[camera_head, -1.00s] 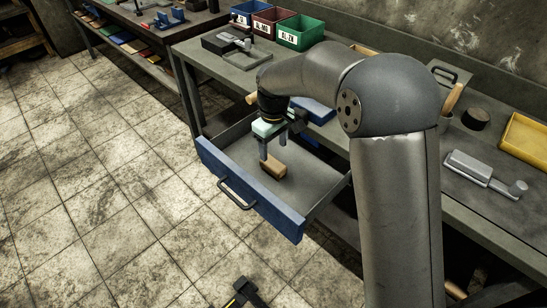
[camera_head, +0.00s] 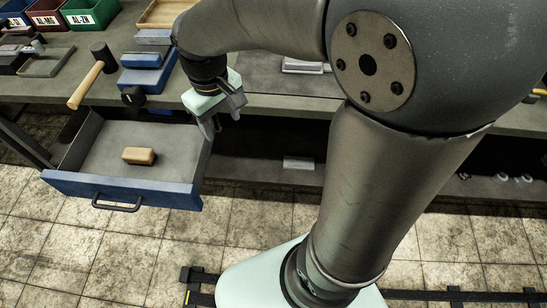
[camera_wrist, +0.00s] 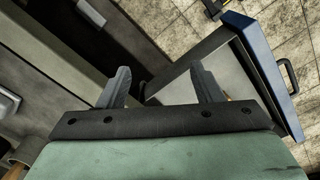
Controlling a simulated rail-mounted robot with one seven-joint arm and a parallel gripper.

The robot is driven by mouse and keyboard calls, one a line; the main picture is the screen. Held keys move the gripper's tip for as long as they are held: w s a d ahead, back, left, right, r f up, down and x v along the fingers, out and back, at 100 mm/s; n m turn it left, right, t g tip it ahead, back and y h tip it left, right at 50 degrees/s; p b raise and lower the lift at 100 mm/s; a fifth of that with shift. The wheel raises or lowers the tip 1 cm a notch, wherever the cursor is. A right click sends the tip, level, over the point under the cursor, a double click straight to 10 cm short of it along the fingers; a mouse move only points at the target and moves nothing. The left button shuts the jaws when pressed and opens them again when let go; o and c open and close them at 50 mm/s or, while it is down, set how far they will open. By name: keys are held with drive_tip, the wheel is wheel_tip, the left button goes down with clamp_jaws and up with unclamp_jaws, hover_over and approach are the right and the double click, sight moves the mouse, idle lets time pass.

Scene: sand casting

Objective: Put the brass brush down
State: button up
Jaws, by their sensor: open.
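The brass brush, a small tan wooden block (camera_head: 139,156), lies on the floor of the open blue-fronted drawer (camera_head: 120,190). Its bristles cannot be made out. My gripper (camera_head: 222,130) is empty, above and to the right of the drawer's right wall, apart from the brush. In the wrist view its two fingers stand wide apart (camera_wrist: 162,85), and the drawer's blue front (camera_wrist: 262,62) shows on the right.
The workbench (camera_head: 255,101) runs behind the drawer, with a mallet (camera_head: 93,77), a blue box-like tool (camera_head: 146,76) and labelled bins (camera_head: 93,13) on it. A lower shelf (camera_head: 255,172) lies right of the drawer. The drawer floor around the brush is clear.

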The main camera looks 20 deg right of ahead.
drive_tip(key=s+d+f+m, duration=0.3)
drive_tip(key=s+d, duration=0.4)
drive_tip(key=s, duration=0.6)
drive_tip(key=shift+d+m, duration=0.35)
drive_tip(key=shift+m, duration=0.55)
